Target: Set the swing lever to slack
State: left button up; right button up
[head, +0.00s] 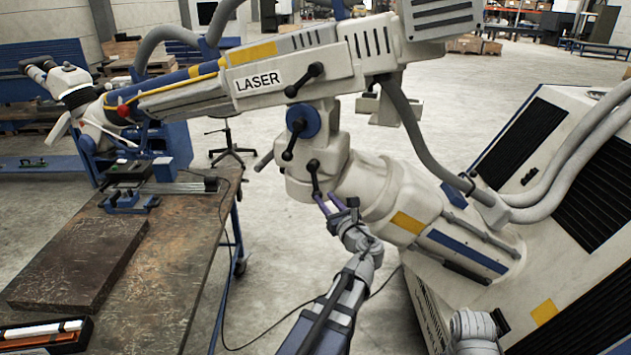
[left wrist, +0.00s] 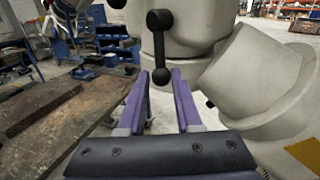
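A black lever (head: 314,177) with ball-shaped ends hangs on the lower joint of the white laser arm (head: 310,150). No label on the lever is readable. My left gripper (head: 327,200) is just below it, with purple fingers pointing up toward it. In the left wrist view the lever (left wrist: 160,48) hangs nearly upright, and its lower ball appears between the tips of the open fingers (left wrist: 161,74). I cannot tell whether they touch. Two more black levers, an upper one (head: 304,80) and a middle one (head: 294,139), are higher on the arm. My right gripper is not in view.
The thick white arm column (head: 395,195) runs down right to a large white cabinet (head: 555,150) with hoses. A worn workbench (head: 165,260) with a dark slab (head: 80,262) stands at left. Open floor shows between bench and column.

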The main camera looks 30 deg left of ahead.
aim_at(317, 187)
pick_arm(q)
jog(key=shift+x, duration=3.95)
jog(key=shift+r, duration=0.2)
jog(key=shift+c, duration=0.2)
grip_shut()
